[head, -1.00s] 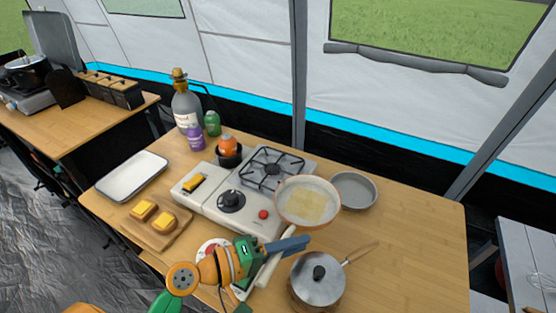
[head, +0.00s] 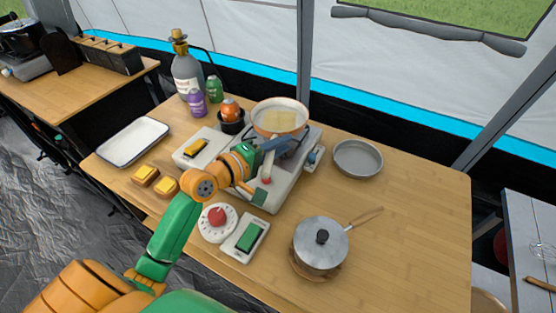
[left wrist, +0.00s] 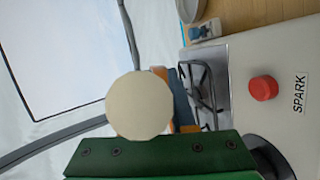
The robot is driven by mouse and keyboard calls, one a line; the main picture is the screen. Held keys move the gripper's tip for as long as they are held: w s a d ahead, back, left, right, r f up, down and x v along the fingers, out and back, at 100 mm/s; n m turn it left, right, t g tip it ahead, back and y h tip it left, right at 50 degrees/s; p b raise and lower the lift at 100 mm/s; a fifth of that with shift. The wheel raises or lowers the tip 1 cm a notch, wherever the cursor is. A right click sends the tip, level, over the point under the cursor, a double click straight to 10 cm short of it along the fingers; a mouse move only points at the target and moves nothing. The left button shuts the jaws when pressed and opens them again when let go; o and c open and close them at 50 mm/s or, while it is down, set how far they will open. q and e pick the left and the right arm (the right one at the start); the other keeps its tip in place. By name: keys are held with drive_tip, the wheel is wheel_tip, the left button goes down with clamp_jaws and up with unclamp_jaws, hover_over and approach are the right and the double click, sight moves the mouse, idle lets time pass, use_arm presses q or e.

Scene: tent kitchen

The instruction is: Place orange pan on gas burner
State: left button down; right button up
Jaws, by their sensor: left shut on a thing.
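The orange pan (head: 280,118), with a cream inside and a pale yellow square in it, is over the far part of the gas burner (head: 293,146) in the head view. The burner's dark grate also shows in the left wrist view (left wrist: 203,98). I cannot tell whether the pan touches the grate. My left gripper (head: 262,160) is shut on the pan's handle, in front of the pan. In the left wrist view a round cream end (left wrist: 140,105), apparently of the handle, hides most of the pan. My right gripper is not in view.
A lidded pot (head: 320,244) stands at the front and a grey empty pan (head: 358,158) to the right. A red knob (left wrist: 263,88) is on the stove. A gas bottle (head: 187,80), purple and green bottles stand behind left. A white tray (head: 133,142) lies left. The table's right side is clear.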

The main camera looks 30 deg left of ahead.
use_arm(q)
drive_tip(key=f, duration=0.3)
drive_tip(key=f+b, duration=0.1)
drive_tip(key=shift+w+a+f, duration=0.2)
drive_tip(key=shift+w+a, duration=0.05)
drive_tip(key=shift+a, duration=0.15)
drive_tip(key=c, duration=1)
unclamp_jaws()
drive_tip(key=shift+s+d, duration=0.1)
drive_tip(key=shift+b+v, duration=0.9)
drive_tip(key=shift+v, duration=5.15)
